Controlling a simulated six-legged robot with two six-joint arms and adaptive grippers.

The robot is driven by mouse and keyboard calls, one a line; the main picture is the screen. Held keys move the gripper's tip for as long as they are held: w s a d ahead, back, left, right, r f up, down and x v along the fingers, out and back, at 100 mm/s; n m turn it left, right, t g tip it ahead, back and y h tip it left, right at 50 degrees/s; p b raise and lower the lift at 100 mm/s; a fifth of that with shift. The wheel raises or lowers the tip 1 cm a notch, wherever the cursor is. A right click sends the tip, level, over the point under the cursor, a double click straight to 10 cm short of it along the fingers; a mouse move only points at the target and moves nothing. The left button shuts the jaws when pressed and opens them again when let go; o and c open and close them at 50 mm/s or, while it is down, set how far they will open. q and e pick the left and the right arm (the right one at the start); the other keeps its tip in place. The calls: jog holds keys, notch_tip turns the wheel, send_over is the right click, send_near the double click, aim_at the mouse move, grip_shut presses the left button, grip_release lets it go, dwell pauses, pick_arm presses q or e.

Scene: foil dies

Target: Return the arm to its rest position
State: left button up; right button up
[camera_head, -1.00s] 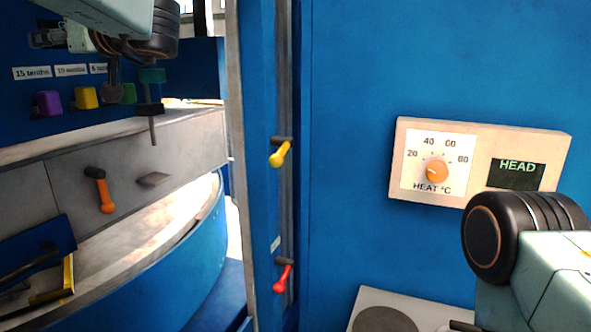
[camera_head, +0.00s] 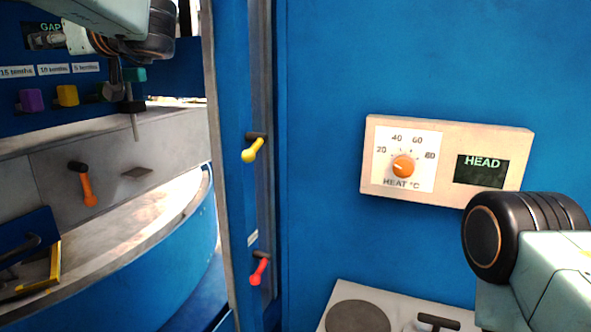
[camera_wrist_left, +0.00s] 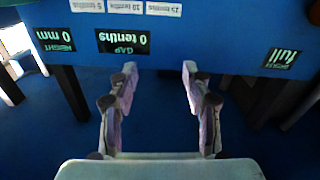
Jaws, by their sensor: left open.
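My left arm comes in at the top left of the head view, a pale link with a dark round joint. Its gripper (camera_head: 47,40) sits at the far left, beside the blue panel with the GAP display (camera_head: 50,27). In the left wrist view the gripper (camera_wrist_left: 160,75) shows two fingers spread apart with nothing between them. They point toward the blue panel, which appears upside down there. Part of my right arm shows at the lower right of the head view, with a dark round joint; its gripper is out of view.
A purple knob (camera_head: 31,100) and a yellow knob (camera_head: 67,95) stand on the left panel. An orange lever (camera_head: 85,188) hangs below. A post carries yellow (camera_head: 252,150) and red (camera_head: 259,270) levers. A heat control box (camera_head: 447,150) is on the blue wall.

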pick_arm(q)
jog(key=w+d+f+m+t+h+b, duration=0.2)
jog(key=w+f+m+t+h, duration=0.15)
jog(key=f, duration=0.65)
jog(key=w+d+f+m+t+h+b, duration=0.2)
jog(key=w+d+f+m+t, duration=0.15)
jog(key=f, duration=0.65)
jog(key=s+d+f+m+g+h+b, duration=0.1)
jog(key=s+d+f+h+b, duration=0.15)
jog(key=f, duration=0.75)
jog(key=s+d+f+m+h+b, duration=0.1)
jog(key=s+f+m+h, duration=0.15)
jog(key=f, duration=0.85)
jog(key=s+d+f+m+g+h+b, duration=0.1)
jog(key=s+f+h+b, duration=0.15)
jog(key=f, duration=0.75)
jog(key=s+d+f+m+g+h+b, duration=0.1)
jog(key=s+d+f+g+b, duration=0.15)
jog(key=s+f, duration=0.7)
jog(key=s+d+f+g+h+b, duration=0.1)
jog(key=s+d+f+g+b, duration=0.15)
jog(key=s+f, duration=0.7)
jog(key=s+d+f+m+g+h+b, duration=0.1)
jog(key=s+f+g+b, duration=0.6)
jog(key=s+f, duration=1.5)
jog(key=shift+s+d+h+b, duration=0.2)
jog(key=shift+h+b, duration=0.2)
jog(key=shift+b, duration=0.15)
pick_arm(e)
notch_tip(320, 180, down, 23)
